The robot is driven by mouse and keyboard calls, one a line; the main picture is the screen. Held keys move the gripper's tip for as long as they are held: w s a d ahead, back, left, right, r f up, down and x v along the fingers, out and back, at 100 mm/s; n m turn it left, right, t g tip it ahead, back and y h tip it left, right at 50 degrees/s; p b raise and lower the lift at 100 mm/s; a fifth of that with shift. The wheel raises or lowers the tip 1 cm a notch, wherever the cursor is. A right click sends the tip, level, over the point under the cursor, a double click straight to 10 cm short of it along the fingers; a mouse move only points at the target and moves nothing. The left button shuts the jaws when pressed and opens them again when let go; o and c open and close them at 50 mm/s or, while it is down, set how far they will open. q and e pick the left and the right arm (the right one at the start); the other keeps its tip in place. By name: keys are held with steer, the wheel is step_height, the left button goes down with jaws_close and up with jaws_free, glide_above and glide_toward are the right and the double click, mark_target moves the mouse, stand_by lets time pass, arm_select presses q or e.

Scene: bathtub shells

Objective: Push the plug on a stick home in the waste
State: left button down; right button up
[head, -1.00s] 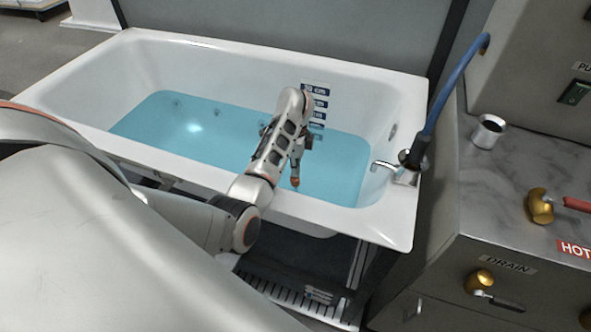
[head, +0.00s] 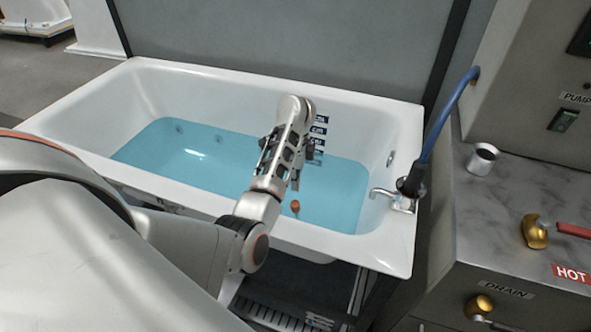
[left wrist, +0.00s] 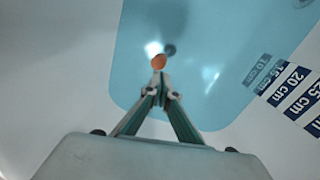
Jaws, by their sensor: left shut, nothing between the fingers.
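The plug on a stick shows as an orange knob (head: 295,206) above the blue water in the tub; it also shows in the left wrist view (left wrist: 158,62). Its stick is hard to make out. A dark round spot (left wrist: 170,50) beside the knob in that view may be the waste or plug under the water; I cannot tell how the plug sits. My left gripper (head: 295,184) is over the tub, close above the knob. In the left wrist view its fingertips (left wrist: 159,93) are together and empty, with the knob just beyond them. My right gripper is not in view.
The white bathtub (head: 395,240) holds blue water. A tap (head: 385,195) with a blue hose (head: 450,112) stands at its right end. Depth labels (head: 318,131) mark the far wall. A counter (head: 455,205) with a metal cup (head: 481,159) and brass valves is at right.

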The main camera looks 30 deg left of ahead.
arm_select(q)
step_height(320, 180, up, 7)
steer(key=shift+r, duration=0.2)
stand_by(0.4)
